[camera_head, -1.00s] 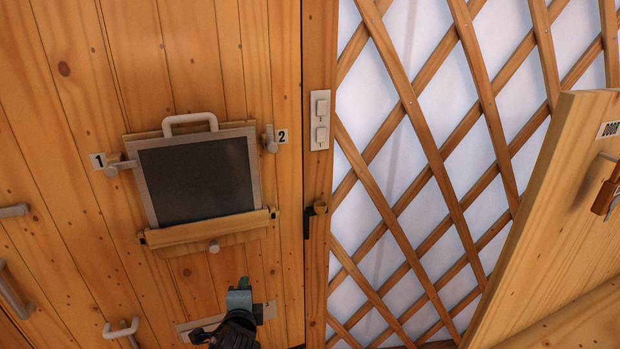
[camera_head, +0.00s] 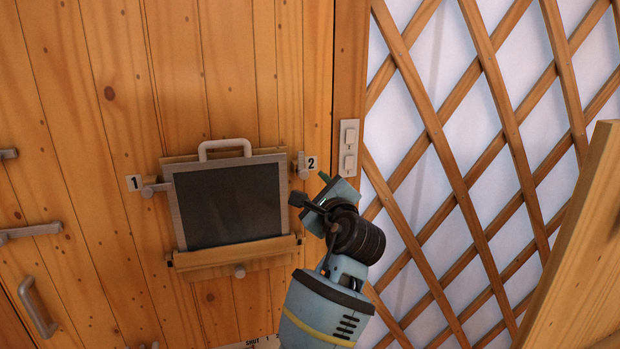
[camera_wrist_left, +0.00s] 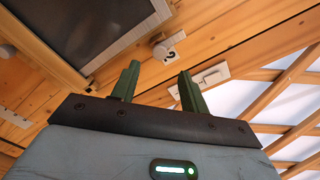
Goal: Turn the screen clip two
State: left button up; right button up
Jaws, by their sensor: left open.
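The dark screen (camera_head: 228,205) in its grey frame sits in a wooden holder on the plank wall. Screen clip two (camera_head: 302,164) is a small grey piece at the screen's upper right, beside label 2; its bar looks upright. In the left wrist view clip two (camera_wrist_left: 160,47) shows as a round grey knob beyond the fingers. My left gripper (camera_head: 311,189) is just below and right of clip two, apart from it as far as I can see. Its green fingers (camera_wrist_left: 157,88) are open with nothing between them. My right gripper is not in view.
Clip one (camera_head: 155,188) lies sideways at the screen's left edge. A white light switch (camera_head: 348,147) is close to the right of my left gripper. A lattice wall (camera_head: 470,150) and a wooden panel (camera_head: 580,250) stand on the right. Handles (camera_head: 38,307) are at lower left.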

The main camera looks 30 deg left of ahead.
aim_at(304, 175)
pick_arm(q)
jog(key=x, duration=0.7)
jog(key=shift+w+a, duration=0.1)
jog(key=shift+a, duration=0.05)
jog(key=shift+c, duration=0.4)
grip_shut()
